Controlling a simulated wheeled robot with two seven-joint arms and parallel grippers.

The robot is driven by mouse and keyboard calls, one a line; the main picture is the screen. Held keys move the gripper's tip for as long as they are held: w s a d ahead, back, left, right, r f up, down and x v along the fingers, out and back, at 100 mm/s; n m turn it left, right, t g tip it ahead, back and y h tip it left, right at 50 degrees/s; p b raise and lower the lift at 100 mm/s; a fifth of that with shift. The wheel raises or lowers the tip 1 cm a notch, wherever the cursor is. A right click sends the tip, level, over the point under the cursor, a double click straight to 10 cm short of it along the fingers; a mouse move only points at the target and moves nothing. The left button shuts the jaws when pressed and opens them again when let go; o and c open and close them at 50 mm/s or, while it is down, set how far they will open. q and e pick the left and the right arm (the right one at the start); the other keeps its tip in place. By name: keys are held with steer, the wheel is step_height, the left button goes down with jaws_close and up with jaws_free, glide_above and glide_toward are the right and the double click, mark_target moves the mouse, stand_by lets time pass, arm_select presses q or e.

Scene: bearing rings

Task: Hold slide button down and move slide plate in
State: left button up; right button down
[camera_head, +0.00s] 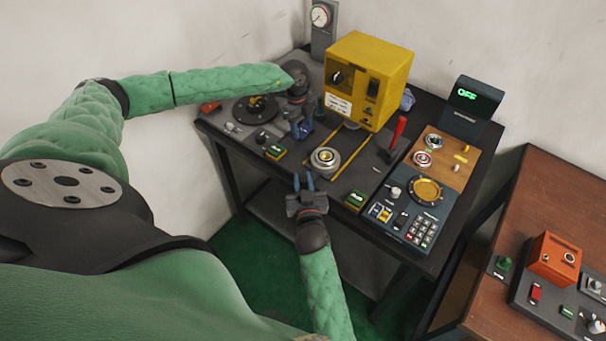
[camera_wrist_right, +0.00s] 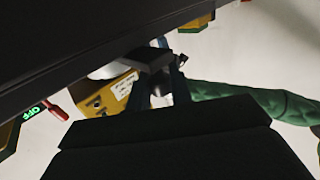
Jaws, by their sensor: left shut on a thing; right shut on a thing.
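The slide plate seems to be the low metal unit with a round silver disc (camera_head: 325,158) on yellow-edged rails in front of the yellow machine (camera_head: 366,75). My right gripper (camera_head: 303,181) is at the table's front edge, just below the disc, its blue fingers close together. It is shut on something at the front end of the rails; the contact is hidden. In the right wrist view its fingers (camera_wrist_right: 167,85) reach up to a dark block (camera_wrist_right: 150,60). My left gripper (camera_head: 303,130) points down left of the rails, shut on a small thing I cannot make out. I cannot identify the slide button for certain.
Green button boxes stand left (camera_head: 275,151) and right (camera_head: 356,199) of the rails. A dark round fixture (camera_head: 256,109) is at left. An OFF display (camera_head: 469,95) stands behind.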

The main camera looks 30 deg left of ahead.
mark_target(311, 173)
steer(key=shift+w+d, duration=0.15)
steer(key=shift+w, duration=1.75)
steer(key=c, duration=1.3)
jaws_free()
steer(key=v, duration=1.2)
